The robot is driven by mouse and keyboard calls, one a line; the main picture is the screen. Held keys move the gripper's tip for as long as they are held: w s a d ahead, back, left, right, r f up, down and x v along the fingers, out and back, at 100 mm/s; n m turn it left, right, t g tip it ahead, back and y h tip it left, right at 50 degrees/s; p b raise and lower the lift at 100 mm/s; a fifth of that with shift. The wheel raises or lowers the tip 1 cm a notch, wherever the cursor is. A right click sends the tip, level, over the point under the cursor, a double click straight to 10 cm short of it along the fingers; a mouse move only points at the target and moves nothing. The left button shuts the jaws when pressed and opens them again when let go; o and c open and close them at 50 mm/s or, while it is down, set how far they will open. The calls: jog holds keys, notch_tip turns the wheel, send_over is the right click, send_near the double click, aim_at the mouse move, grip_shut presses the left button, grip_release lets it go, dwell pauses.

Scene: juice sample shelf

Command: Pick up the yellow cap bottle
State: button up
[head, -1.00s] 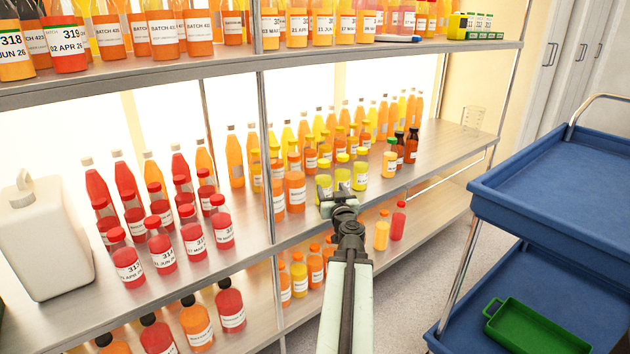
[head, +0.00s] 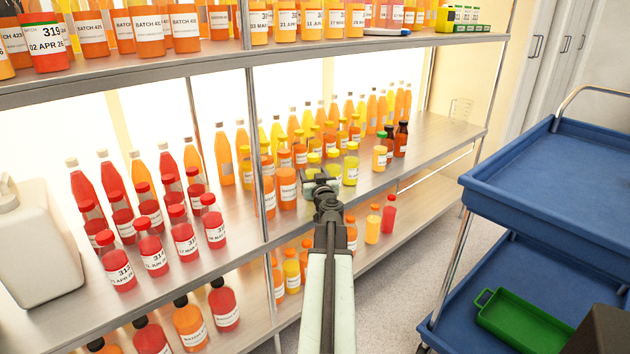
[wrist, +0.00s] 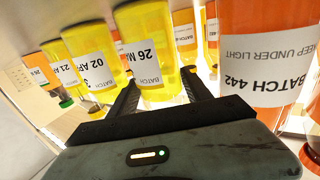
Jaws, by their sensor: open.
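Yellow-capped bottles with yellow contents stand in the front row of the middle shelf in the head view. The one at the left (head: 313,164) is partly hidden behind my gripper (head: 319,181); two more, the middle one (head: 333,170) and the right one (head: 350,170), stand to its right. The wrist view looks upside down. There a yellow bottle (wrist: 150,45) with a white label stands between the fingers of my gripper (wrist: 160,88), which are open. Whether the fingers touch it cannot be told.
An orange bottle labelled BATCH 442 (wrist: 265,70) stands close beside the right finger in the wrist view. Other yellow bottles (wrist: 90,55) are close on the left. A green-capped bottle (head: 380,155) stands further right. A blue cart (head: 570,170) is at the right.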

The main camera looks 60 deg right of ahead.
jog(key=shift+w+d, duration=0.5)
jog(key=shift+a, duration=0.1)
grip_shut()
jog(key=shift+r, duration=0.15)
notch_tip(320, 180, up, 22)
jog(key=p, duration=2.2)
jog(key=shift+f, duration=0.2)
jog(key=shift+s, duration=0.1)
